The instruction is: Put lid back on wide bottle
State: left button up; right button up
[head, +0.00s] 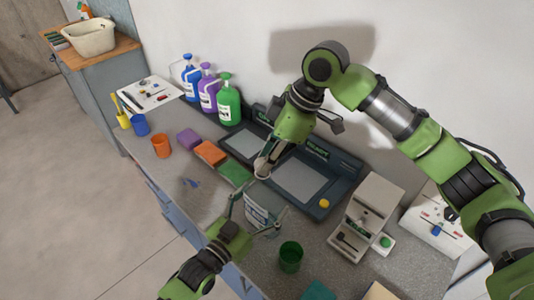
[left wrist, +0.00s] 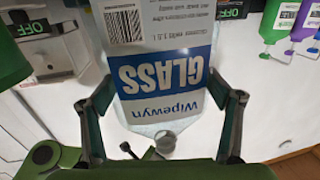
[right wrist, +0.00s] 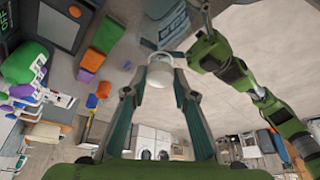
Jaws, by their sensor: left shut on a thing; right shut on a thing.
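The wide bottle (head: 262,214), clear with a white and blue "Wipewyn GLASS" label, is held in my left gripper (head: 256,212) over the counter. In the left wrist view the label (left wrist: 165,80) is upside down between the two fingers (left wrist: 170,96). My right gripper (head: 263,165) points down above the bottle, shut on the small white lid (head: 262,174). I cannot tell whether lid and bottle neck touch.
Blue, purple and green pump bottles (head: 229,100) stand along the wall. Coloured sponges (head: 210,152) and orange and blue cups lie left of the bottle. Dark panels (head: 302,180) are behind it. A green cup (head: 290,257) and a beige machine (head: 368,215) are at the right.

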jog(key=shift+f, duration=0.55)
dwell(0.4)
